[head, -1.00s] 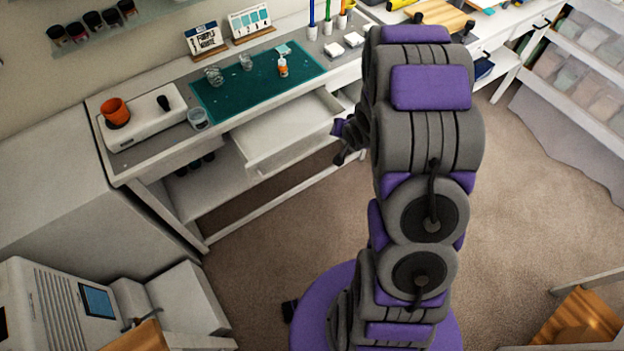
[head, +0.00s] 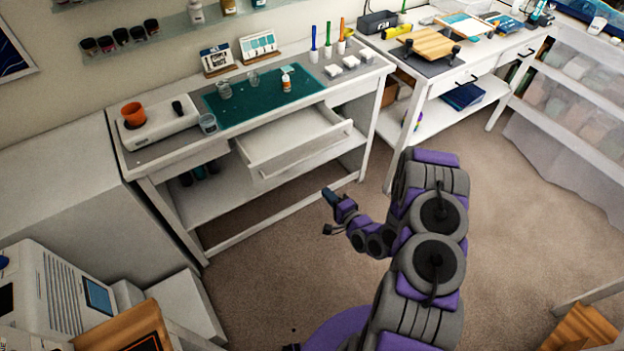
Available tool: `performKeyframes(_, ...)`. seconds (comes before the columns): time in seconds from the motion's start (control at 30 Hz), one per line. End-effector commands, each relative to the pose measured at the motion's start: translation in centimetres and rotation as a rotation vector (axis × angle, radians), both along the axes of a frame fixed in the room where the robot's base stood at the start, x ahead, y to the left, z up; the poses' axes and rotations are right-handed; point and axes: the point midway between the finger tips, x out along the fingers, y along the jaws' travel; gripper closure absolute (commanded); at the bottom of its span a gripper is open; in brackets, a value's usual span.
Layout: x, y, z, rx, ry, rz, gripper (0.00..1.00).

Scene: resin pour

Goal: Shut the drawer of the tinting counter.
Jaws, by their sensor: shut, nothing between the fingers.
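The tinting counter (head: 160,158) is a long white bench along the wall at the left and middle of the head view. Its white drawer (head: 300,152) hangs open below the green mat, pulled out toward me, and its inside looks empty. My gripper (head: 328,212) is in front of the drawer and lower in the picture, over the carpet. It is apart from the drawer front. Its fingers are small in this view and hold nothing that I can see.
A second white bench (head: 440,85) with a wooden board stands at right. The carpet (head: 290,250) before the counter is clear.

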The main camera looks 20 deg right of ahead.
Motion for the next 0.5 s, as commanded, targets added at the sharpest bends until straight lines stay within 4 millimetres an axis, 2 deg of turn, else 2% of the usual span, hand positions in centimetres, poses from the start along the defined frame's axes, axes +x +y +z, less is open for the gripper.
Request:
performKeyframes(0.17,1.2,0.6,-0.2,0.001,-0.002,0.005,1.00)
performKeyframes(0.5,6.4,2.4,-1.0,-0.003,-0.003,0.004,1.00)
